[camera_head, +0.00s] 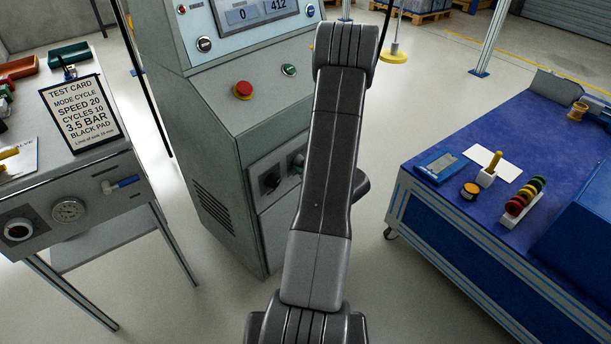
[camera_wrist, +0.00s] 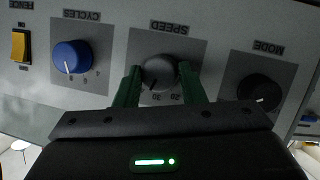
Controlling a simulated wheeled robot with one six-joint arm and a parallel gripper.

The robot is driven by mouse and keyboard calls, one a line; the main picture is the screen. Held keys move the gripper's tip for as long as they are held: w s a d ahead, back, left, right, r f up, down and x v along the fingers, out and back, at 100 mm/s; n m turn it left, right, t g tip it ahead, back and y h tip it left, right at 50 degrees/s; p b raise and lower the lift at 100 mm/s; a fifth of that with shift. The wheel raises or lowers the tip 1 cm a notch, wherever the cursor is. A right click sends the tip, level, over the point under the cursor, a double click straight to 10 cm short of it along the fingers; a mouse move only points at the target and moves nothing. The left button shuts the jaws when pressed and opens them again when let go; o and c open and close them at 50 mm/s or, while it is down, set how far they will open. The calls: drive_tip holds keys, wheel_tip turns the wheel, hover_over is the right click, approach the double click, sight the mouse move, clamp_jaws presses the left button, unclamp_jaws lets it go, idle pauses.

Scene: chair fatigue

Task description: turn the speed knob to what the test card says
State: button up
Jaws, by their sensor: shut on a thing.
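The grey speed knob (camera_wrist: 159,74) sits on the panel under the upside-down word SPEED in the wrist view. My gripper (camera_wrist: 159,70) has its green fingers on either side of the knob and is shut on it. The test card (camera_head: 80,112) stands on the left bench in the head view and reads MODE CYCLE, SPEED 20, CYCLES 10, 3.5 BAR, BLACK PAD. My arm hides the speed knob there.
The blue cycles knob (camera_wrist: 72,57) and black mode knob (camera_wrist: 258,92) flank the speed knob. A yellow fence switch (camera_wrist: 20,46) is at the far left. The cabinet carries a red button (camera_head: 243,90) and green button (camera_head: 289,70). A blue-topped bench (camera_head: 465,220) stands right.

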drive_tip(key=shift+s+f+n+t+h+b, duration=0.1)
drive_tip(key=shift+n+t+b, duration=1.05)
drive_tip(key=shift+b, duration=1.85)
drive_tip(key=shift+w+f+n+t+h+b, duration=0.15)
drive_tip(key=shift+n+t+b, duration=0.25)
drive_tip(key=shift+n+b, duration=2.05)
drive_tip(key=shift+s+f+n+t+h+b, duration=0.15)
drive_tip(key=shift+n+t+b, duration=0.7)
drive_tip(key=shift+b, duration=2.75)
drive_tip(key=o, duration=1)
drive_tip(key=shift+r, duration=0.1)
drive_tip(key=p+v, duration=0.2)
drive_tip(key=v, duration=1.1)
drive_tip(key=shift+s, duration=0.4)
drive_tip(key=shift+w+d+n, duration=0.1)
drive_tip(key=shift+n, duration=0.15)
